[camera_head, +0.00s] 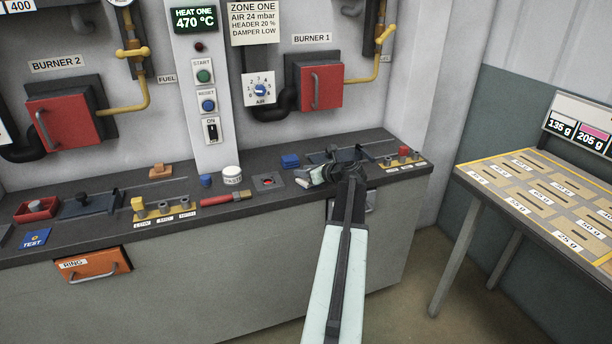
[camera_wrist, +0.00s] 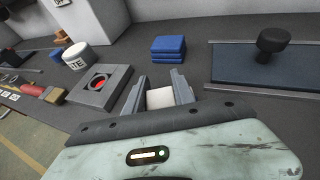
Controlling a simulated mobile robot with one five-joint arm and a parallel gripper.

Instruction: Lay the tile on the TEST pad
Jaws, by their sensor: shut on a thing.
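My gripper (camera_wrist: 158,92) is shut on a small white tile (camera_wrist: 160,98), which shows between the two grey fingers in the wrist view. In the head view my gripper (camera_head: 314,176) is over the right part of the dark counter, and the tile is mostly hidden or too small to make out there. The TEST pad (camera_head: 35,240) is a blue square with a yellow spot, lying near the front edge of the counter at the far left. It is well apart from my gripper and is not in the wrist view.
A grey block with a red-centred hole (camera_wrist: 100,84), a white paste pot (camera_wrist: 77,56) and a blue stack (camera_wrist: 168,47) are close to my gripper. A red-handled tool (camera_head: 226,198), a yellow peg rack (camera_head: 165,211) and a black-knobbed slide (camera_head: 88,204) lie towards the pad.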

